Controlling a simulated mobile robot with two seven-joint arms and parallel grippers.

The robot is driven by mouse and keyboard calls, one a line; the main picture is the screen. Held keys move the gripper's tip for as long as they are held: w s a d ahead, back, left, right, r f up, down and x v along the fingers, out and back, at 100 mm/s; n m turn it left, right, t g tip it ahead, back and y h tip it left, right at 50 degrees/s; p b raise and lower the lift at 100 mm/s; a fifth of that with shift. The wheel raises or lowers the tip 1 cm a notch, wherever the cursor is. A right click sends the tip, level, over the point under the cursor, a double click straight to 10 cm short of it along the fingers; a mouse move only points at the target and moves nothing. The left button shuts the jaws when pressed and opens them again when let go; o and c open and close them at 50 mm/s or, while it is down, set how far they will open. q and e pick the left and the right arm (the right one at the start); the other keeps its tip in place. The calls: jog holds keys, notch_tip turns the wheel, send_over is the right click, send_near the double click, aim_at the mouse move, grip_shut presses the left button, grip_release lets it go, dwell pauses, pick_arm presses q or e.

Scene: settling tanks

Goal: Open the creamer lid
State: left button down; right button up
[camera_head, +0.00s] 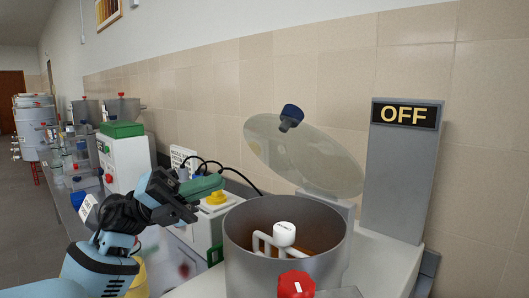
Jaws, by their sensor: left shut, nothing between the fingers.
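The creamer is a grey metal pot (285,268) at the lower middle, with white paddles (284,234) and a brown interior visible inside. Its round, translucent lid (315,160) stands tilted up behind the pot, clear of the opening, so the creamer is open. My left gripper (192,208) is shut and empty, to the left of the pot and apart from the lid and knob. My right gripper is not in view.
A red knob (296,285) is at the pot's front. A grey panel reading OFF (405,170) stands at the right. A small box with a yellow button (217,198) is just beyond my left gripper. A white, green-topped machine (122,160) and several metal vessels line the wall.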

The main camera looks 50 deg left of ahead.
aim_at(287, 133)
pick_arm(q)
jog(key=shift+s+a+f+n+t+y, duration=0.35)
jog(key=shift+s+n+t, duration=0.25)
jog(key=shift+t, duration=0.5)
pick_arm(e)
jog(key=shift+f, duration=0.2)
